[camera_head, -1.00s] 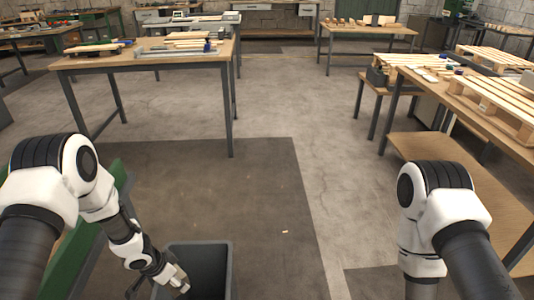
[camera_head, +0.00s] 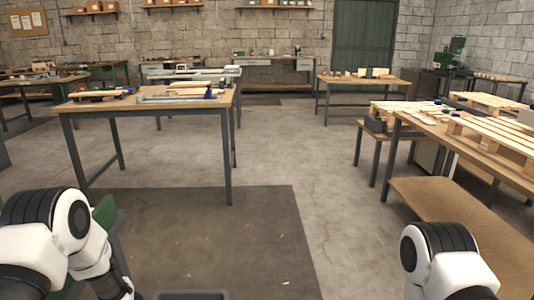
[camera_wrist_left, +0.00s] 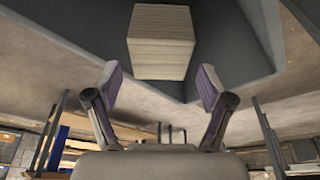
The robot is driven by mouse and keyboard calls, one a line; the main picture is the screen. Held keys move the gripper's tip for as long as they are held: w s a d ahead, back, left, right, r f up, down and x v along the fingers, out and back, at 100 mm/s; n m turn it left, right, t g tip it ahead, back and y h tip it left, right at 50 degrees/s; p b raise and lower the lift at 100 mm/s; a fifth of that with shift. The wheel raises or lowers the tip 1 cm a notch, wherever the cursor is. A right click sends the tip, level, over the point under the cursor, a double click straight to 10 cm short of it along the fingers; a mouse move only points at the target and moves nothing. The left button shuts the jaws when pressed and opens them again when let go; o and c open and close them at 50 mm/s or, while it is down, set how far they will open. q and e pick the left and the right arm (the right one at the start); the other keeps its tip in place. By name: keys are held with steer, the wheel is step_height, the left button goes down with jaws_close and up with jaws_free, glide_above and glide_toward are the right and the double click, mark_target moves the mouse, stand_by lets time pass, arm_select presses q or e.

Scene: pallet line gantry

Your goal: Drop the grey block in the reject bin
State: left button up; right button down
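The grey block (camera_wrist_left: 162,42), pale and box-shaped, shows in the left wrist view beyond my fingertips, with dark bin walls around it. My left gripper (camera_wrist_left: 159,82) is open, its two fingers spread and apart from the block. I cannot tell whether the block rests on the bin floor or is still in the air. The dark grey reject bin (camera_head: 190,295) shows only its rim at the bottom edge of the head view; its wall also shows in the left wrist view (camera_wrist_left: 235,45). My right gripper is out of view.
A workbench (camera_head: 150,108) with wooden pieces stands ahead at left. A table (camera_head: 478,150) with pallets stands at right, above a lower wooden shelf (camera_head: 455,212). The floor between them is clear, apart from small scraps on the dark mat (camera_head: 230,235).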

arm_select(q)
steer(key=v, duration=0.7)
steer(key=shift+r, duration=0.2)
